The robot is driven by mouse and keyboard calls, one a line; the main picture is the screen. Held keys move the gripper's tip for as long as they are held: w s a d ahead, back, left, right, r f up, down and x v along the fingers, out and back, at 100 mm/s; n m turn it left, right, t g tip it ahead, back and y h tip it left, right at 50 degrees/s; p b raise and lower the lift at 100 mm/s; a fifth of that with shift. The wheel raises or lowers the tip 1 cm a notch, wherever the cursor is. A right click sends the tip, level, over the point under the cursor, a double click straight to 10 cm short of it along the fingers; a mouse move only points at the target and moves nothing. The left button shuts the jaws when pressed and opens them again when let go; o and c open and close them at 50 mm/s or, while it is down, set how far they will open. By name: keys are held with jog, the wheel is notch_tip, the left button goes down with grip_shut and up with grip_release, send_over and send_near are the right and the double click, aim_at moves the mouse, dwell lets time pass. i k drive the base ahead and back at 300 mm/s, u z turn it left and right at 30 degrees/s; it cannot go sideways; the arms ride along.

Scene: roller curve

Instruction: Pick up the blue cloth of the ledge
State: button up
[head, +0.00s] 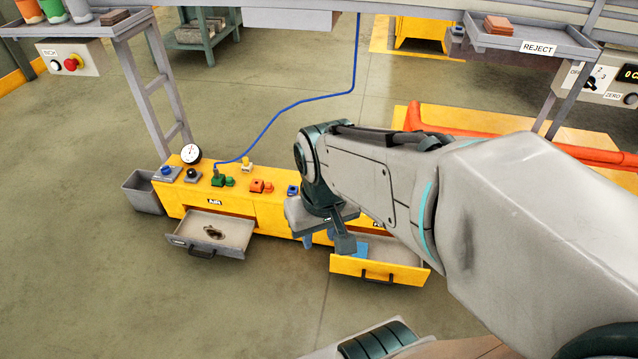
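A flat blue piece (360,249), which looks like the blue cloth, shows at the inner side of the open yellow drawer (350,267) at lower centre. Whether it lies on a ledge or inside the drawer I cannot tell. My gripper (328,240) hangs over the yellow cabinet, just left of the blue piece, and hides part of this area. One dark finger shows beside the blue piece. The other side is mostly hidden, so I cannot tell the finger gap or any contact. A small bluish patch (308,240) shows under my gripper; what it is remains unclear.
The yellow cabinet (262,212) carries a gauge (191,153) and several coloured fittings. Its grey left drawer (213,232) is open with a small dark item inside. A blue hose (285,107) drops onto the cabinet. A grey bin (143,190) stands left. The front floor is clear.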

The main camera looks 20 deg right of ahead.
aim_at(362, 247)
jog(key=z, duration=0.15)
jog(key=k, duration=0.25)
jog(key=u, duration=0.05)
jog(key=i, duration=0.75)
jog(key=z, duration=1.1)
jog(key=i, duration=0.4)
jog(key=z, duration=0.45)
